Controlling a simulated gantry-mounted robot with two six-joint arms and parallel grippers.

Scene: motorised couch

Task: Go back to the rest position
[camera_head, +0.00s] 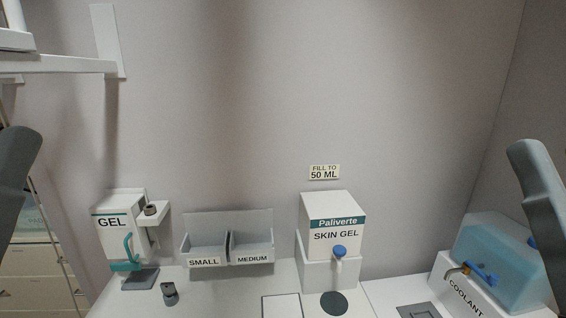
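Neither of my grippers shows in the head view. Only a grey link of my own arm stands at the left edge and another at the right edge. Both links are raised beside the counter and run out of the picture. Whether the grippers are open or shut, and whether they hold anything, is hidden.
On the counter (225,300) stand a GEL dispenser (112,232), SMALL (203,262) and MEDIUM (252,259) bins, a Paliverte SKIN GEL dispenser (335,222) and a blue-topped COOLANT tank (500,250). A small dark object (169,293) stands by the GEL dispenser. The middle airspace is clear.

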